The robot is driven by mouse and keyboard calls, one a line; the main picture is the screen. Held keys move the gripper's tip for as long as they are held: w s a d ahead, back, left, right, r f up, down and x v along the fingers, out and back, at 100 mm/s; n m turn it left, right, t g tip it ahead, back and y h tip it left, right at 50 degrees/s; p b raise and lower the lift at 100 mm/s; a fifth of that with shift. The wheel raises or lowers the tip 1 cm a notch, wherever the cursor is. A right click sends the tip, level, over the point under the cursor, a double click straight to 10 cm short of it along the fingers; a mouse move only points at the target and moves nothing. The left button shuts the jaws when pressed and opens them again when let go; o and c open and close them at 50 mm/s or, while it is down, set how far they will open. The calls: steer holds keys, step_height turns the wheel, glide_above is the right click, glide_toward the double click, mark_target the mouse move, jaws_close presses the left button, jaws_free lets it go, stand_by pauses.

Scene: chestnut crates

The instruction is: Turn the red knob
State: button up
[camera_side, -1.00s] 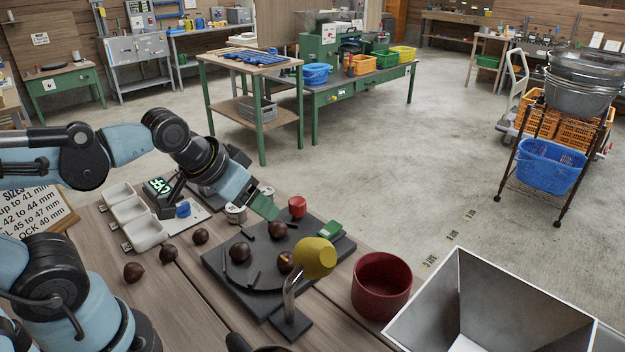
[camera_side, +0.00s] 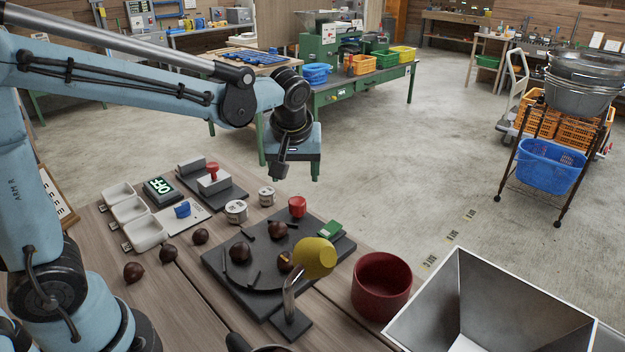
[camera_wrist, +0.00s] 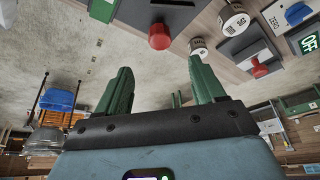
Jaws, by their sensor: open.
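A red knob (camera_side: 297,207) stands upright at the back corner of a black base that carries a round plate. It also shows in the wrist view (camera_wrist: 159,37), just beyond my fingertips.
A dark red pot (camera_side: 381,285) and a metal hopper (camera_side: 490,310) stand at the right. A yellow-headed lamp-like part (camera_side: 315,257) rises over the plate. Several chestnuts (camera_side: 240,252), white trays (camera_side: 145,231), small cans (camera_side: 236,211) and an OFF display (camera_side: 160,190) share the bench.

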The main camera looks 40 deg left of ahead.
mark_target(297, 201)
steer(key=x, duration=1.1)
steer(key=shift+f, duration=0.1)
steer(key=c, duration=1.1)
steer(key=shift+o, duration=0.2)
